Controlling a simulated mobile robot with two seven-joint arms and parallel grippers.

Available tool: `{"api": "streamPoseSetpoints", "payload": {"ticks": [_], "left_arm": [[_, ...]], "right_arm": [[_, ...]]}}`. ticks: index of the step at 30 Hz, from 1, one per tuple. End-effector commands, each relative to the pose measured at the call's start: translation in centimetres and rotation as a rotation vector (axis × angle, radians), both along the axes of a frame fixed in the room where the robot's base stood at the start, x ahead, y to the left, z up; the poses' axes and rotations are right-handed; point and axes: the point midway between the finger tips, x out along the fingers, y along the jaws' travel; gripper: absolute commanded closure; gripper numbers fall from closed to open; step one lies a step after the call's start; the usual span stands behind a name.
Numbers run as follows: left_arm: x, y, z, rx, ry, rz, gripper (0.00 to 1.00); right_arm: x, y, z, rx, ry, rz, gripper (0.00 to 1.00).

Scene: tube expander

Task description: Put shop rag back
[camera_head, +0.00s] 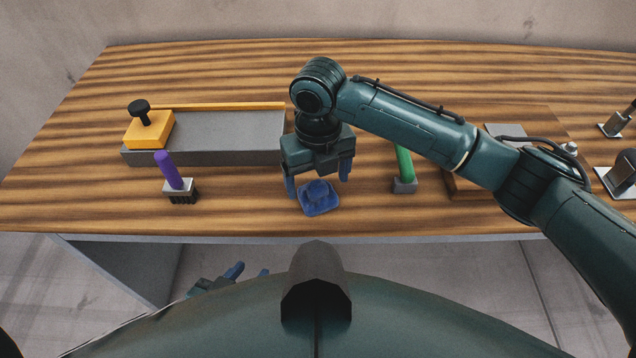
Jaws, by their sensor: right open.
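The shop rag is a blue crumpled cloth (319,202) lying on the wooden table near its front edge, at the middle of the head view. My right gripper (318,182) is above and just behind the rag, pointing down, with its blue fingers apart on either side of it. The fingers are open, and I cannot tell whether they touch the cloth. My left gripper (248,272) is low in front of the table, partly hidden by my own body. Its two blue fingertips show apart, with nothing between them.
A grey tray-like fixture (230,135) with a yellow block (148,130) stands at the left. A purple-handled brush (180,190) is in front of it. A green-handled tool (404,170) is right of the rag. A wooden board (465,186) and metal fittings (615,123) lie farther right.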

Motion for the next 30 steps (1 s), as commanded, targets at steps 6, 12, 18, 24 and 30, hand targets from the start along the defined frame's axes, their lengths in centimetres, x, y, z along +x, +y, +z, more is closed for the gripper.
{"api": "streamPoseSetpoints", "payload": {"ticks": [6,12,18,24,30], "left_arm": [[0.0,0.0,0.1,0.000,0.000,0.000,0.64],[0.0,-0.1,0.1,0.000,0.000,0.000,0.64],[0.0,-0.1,0.1,0.001,0.000,0.000,0.64],[0.0,0.0,0.1,0.001,0.000,0.000,0.64],[0.0,0.0,0.1,0.002,0.001,0.000,0.64]], "right_arm": [[0.1,0.0,5.1,0.002,-0.003,0.001,0.19],[0.1,0.0,8.4,0.002,-0.001,-0.001,0.19],[0.0,0.0,9.6,0.000,0.000,0.000,0.19],[0.0,0.0,9.7,0.001,0.001,-0.001,0.19],[0.0,0.0,9.7,0.001,0.001,-0.001,0.19]]}}
